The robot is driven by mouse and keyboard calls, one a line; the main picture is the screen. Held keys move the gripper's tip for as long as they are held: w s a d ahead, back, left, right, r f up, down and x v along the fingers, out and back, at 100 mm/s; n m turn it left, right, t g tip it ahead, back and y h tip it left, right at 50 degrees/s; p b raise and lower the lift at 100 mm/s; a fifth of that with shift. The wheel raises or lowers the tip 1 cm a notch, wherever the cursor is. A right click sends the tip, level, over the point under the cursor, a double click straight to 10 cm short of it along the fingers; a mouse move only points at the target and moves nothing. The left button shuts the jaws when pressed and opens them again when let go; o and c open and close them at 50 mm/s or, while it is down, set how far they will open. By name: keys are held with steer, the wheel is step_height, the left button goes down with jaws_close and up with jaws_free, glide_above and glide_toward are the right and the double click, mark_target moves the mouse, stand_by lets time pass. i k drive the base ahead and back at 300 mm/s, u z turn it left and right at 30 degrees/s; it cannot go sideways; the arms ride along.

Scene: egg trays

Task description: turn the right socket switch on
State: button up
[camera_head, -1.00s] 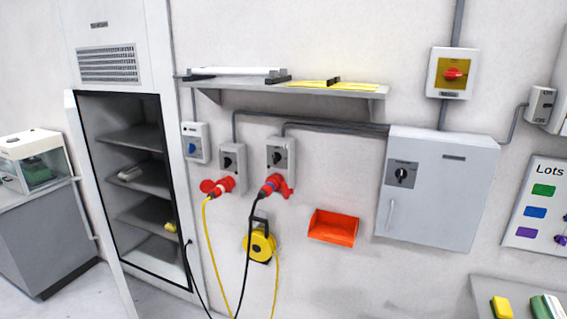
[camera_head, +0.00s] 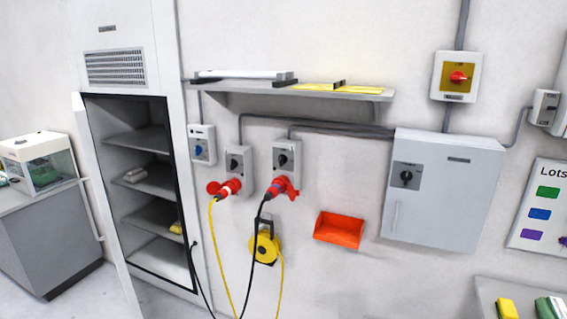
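Two grey wall sockets with black rotary switches hang side by side under the shelf. The right socket (camera_head: 287,152) has its switch knob (camera_head: 283,160) on the front, and a red plug (camera_head: 281,187) with a black cable sits at its bottom. The knob looks tilted, but its exact setting is too small to read. The left socket (camera_head: 239,164) has a similar knob and a red plug (camera_head: 225,188) with a yellow cable. My gripper is not in view.
A shelf (camera_head: 300,90) juts out above the sockets. A grey cabinet (camera_head: 440,200) and a red bin (camera_head: 338,230) are to the right. A yellow cable reel (camera_head: 264,249) hangs below. An open tall cabinet (camera_head: 108,250) stands left. Cables hang down in front of the wall.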

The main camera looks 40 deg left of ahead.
mark_target(282, 158)
steer(key=u, duration=1.7)
steer(key=i, duration=1.7)
steer(key=k, duration=0.3)
steer(key=u, duration=0.1)
